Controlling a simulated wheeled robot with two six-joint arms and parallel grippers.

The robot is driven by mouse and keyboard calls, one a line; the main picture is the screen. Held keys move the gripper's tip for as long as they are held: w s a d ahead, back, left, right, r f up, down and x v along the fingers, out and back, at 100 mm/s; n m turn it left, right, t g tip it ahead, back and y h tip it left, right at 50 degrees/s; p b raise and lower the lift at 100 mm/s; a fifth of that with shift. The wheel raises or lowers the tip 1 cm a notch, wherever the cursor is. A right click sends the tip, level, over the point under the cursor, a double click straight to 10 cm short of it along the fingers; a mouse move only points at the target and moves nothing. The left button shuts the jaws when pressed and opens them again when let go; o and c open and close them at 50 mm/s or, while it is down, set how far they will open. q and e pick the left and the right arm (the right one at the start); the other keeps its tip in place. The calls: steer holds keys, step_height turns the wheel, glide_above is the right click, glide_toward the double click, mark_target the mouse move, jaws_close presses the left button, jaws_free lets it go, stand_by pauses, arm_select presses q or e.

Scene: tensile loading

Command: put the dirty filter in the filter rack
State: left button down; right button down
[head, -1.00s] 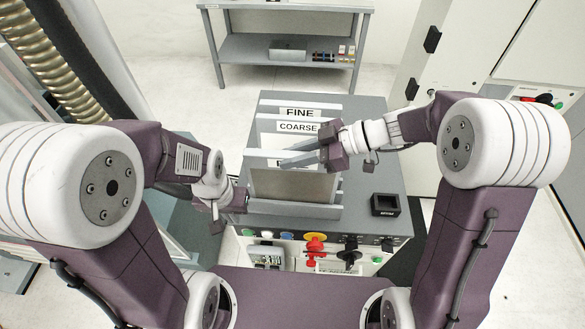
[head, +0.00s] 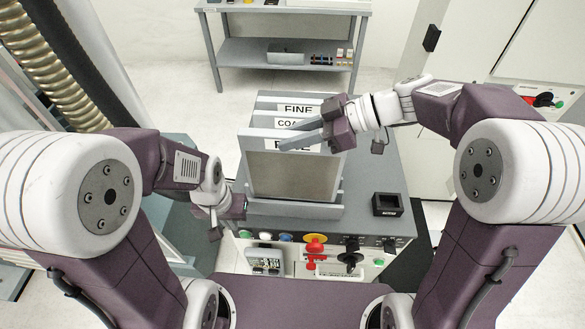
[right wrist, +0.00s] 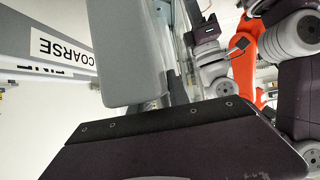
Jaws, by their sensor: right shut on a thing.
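A filter with a grey frame and a brownish dirty face (head: 290,176) stands upright at the front of the grey filter rack (head: 296,211). My right gripper (head: 298,137) is shut on its top edge, coming in from the right. Its fingers partly cover a white label (head: 308,147). The lower edge is close above the rack's front lip; I cannot tell if it touches. Behind are panels labelled FINE (head: 297,108) and COARSE (head: 287,123); both labels also show in the right wrist view. My left gripper (head: 236,208) is beside the rack's left side; its jaws are unclear.
The rack stands on a grey-topped cabinet (head: 375,165) with coloured knobs on its front (head: 315,243). A small black box (head: 387,204) sits to the right of the rack. A shelf table (head: 285,50) stands at the back, a white cabinet at the right.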

mark_target(293, 156)
step_height(293, 156, down, 6)
steer(key=shift+r+p, duration=0.15)
steer(key=shift+p, duration=0.45)
steer(key=shift+w, duration=0.1)
steer(key=shift+f+b, duration=0.25)
steer(key=shift+b, duration=0.2)
steer(key=c, duration=1.3)
jaws_free()
steer(key=shift+r, duration=0.1)
steer(key=shift+o, duration=0.2)
